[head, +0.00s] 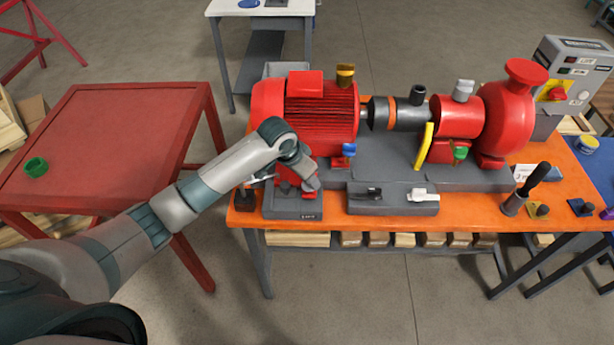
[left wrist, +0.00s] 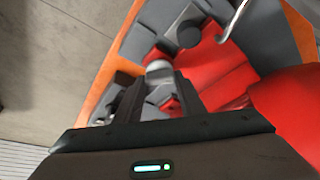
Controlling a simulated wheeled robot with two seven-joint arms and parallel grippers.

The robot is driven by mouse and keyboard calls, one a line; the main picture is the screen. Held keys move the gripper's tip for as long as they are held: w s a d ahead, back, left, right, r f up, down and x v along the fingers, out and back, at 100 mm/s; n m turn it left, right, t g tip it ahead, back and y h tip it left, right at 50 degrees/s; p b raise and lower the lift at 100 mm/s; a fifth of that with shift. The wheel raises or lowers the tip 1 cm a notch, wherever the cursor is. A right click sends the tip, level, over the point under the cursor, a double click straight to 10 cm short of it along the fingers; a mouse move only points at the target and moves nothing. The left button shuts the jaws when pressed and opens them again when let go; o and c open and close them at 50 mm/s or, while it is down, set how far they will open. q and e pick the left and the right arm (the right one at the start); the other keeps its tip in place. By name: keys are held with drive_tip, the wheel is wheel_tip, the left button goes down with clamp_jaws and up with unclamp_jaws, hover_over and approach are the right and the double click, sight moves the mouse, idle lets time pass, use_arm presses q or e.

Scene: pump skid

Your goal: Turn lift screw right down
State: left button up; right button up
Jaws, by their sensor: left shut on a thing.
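The red motor (head: 318,112) stands on a grey base on the orange bench (head: 464,211). My left gripper (head: 309,184) reaches down at the motor's front left foot, above a grey block (head: 296,208). In the left wrist view its fingers (left wrist: 158,88) are shut on a grey, round-headed screw (left wrist: 159,70). The fingers hide the screw's lower part, and my arm hides it in the head view. I cannot tell from its markings which lift screw it is. A blue-topped screw (head: 349,149) on a red bracket stands to the right of the gripper, apart from it. My right gripper is not in view.
A grey box with a black clip (head: 374,194) and a white clip (head: 417,195) lies right of the gripper. A yellow lever (head: 423,147) and the red pump (head: 507,113) stand farther right. A red table (head: 110,140) with a green ring (head: 36,167) is at left.

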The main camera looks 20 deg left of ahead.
use_arm(q)
drive_tip(key=n+y, duration=0.1)
drive_tip(key=n, duration=0.3)
drive_tip(key=shift+d+r+n+t+y, duration=0.1)
drive_tip(key=shift+d+n+t+y, duration=0.1)
drive_tip(key=shift+n+t+y, duration=0.15)
drive_tip(key=n+y, duration=0.1)
drive_tip(key=n, duration=0.3)
drive_tip(key=shift+d+y, duration=0.1)
drive_tip(key=shift+y, duration=0.25)
drive_tip(key=shift+n, duration=0.25)
drive_tip(key=o, duration=1)
drive_tip(key=shift+o, duration=0.2)
